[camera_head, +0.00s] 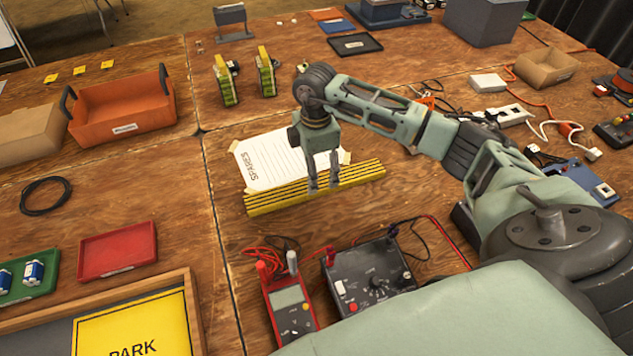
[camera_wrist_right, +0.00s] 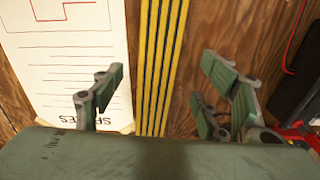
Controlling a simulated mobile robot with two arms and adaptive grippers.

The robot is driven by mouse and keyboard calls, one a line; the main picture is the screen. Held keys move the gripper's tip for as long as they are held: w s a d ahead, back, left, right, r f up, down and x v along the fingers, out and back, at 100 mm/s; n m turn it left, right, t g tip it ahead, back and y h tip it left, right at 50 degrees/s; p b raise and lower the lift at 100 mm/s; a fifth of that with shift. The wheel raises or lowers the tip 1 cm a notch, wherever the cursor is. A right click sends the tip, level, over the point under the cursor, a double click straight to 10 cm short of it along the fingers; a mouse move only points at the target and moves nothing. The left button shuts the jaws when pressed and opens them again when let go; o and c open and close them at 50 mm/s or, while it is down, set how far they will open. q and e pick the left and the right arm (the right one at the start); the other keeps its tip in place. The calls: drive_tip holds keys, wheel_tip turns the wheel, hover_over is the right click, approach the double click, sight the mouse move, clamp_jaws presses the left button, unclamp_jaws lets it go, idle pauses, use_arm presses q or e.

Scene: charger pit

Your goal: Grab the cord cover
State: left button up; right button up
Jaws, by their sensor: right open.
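The cord cover (camera_head: 283,197) is a long, flat yellow strip with dark lengthwise grooves. It lies on the wooden table along the near edge of a white paper marked SPARES. My right gripper (camera_head: 323,190) points down over its middle. In the right wrist view the cord cover (camera_wrist_right: 158,65) runs between the spread fingers of the right gripper (camera_wrist_right: 160,100). The fingers stand apart on either side of it, with visible gaps. Whether the fingertips are below its top cannot be told. My left gripper is not in view.
The SPARES paper (camera_head: 285,160) lies behind the cord cover. A red multimeter (camera_head: 290,303) and a black meter box (camera_head: 367,278) with loose leads stand in front. An orange bin (camera_head: 122,105) is at left. Bare table lies left of the cord cover.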

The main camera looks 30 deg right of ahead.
drive_tip(key=f+b, duration=0.4)
drive_tip(key=f, duration=0.1)
drive_tip(key=shift+w+d, duration=0.15)
drive_tip(key=shift+d, duration=0.05)
drive_tip(key=shift+r, duration=0.1)
drive_tip(key=shift+c, duration=0.3)
clamp_jaws()
